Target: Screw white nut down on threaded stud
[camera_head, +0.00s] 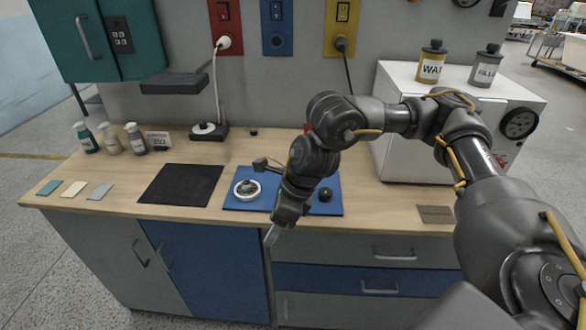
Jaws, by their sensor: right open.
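A white ring (246,196), which looks like the nut, sits on the left part of the blue mat (298,208). A dark piece fills the ring's middle, probably the stud; thread and seating height are too small to tell. My right gripper (273,236) points down at the mat's front edge, to the right of and nearer than the ring, apart from it. It is open, with nothing seen in it. My right forearm hides the middle of the mat. My left gripper is out of view.
A round black knob (325,194) stands on the mat's right part, and a small dark block (260,164) at its back edge. A black pad (181,184) lies left. A white box (400,125) stands back right.

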